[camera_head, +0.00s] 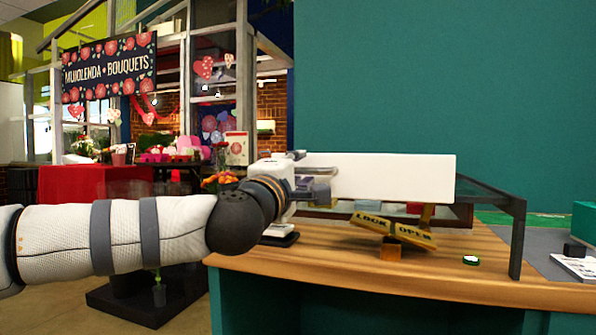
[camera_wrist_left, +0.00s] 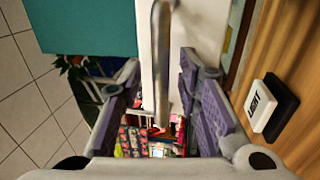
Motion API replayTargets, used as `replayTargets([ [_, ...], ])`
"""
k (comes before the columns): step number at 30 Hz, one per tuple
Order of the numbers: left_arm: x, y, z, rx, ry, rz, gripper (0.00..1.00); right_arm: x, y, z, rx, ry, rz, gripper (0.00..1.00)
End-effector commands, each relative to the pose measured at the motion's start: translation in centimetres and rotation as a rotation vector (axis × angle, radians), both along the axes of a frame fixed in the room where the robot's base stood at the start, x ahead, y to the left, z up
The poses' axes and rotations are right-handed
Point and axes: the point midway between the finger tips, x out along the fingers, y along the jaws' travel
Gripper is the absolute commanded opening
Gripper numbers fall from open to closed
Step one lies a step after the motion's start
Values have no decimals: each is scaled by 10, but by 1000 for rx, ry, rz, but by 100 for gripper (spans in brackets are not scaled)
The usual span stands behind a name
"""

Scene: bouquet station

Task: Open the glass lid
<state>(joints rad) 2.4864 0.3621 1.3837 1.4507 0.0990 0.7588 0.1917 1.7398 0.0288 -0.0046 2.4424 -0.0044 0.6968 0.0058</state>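The glass lid (camera_head: 490,193) shows at the right as a dark-framed pane over the wooden counter, partly hidden by a long white panel (camera_head: 395,177). A slim metal bar (camera_wrist_left: 161,45), which looks like a handle, runs alongside the white panel in the left wrist view. My left gripper (camera_head: 312,177) is at the left end of the white panel. In the left wrist view my left gripper (camera_wrist_left: 160,75) has its purple pads apart, with the bar between them and gaps on both sides. My right gripper is out of view.
A yellow LOCK/OPEN lever (camera_head: 393,230) sits on a wooden block on the counter (camera_head: 330,260). A white LIGHT switch (camera_wrist_left: 257,105) is beside my left gripper. A flower stand (camera_head: 110,185) is behind.

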Motion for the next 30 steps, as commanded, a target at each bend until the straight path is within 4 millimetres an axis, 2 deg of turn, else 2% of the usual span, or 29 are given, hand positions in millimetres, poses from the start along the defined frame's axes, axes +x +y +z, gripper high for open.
replayTargets([
  [8,-3,1,-1,0,1,-1,31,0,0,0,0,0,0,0],
  [11,-17,5,-4,1,1,-2,31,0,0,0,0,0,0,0],
  [18,-76,25,-14,0,0,-2,31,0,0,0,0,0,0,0],
  [21,-95,31,-19,0,1,-1,31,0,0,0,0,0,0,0],
  [25,-109,35,-22,1,1,-1,31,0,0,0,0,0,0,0],
  [30,-112,37,-23,0,1,1,31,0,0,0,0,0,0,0],
])
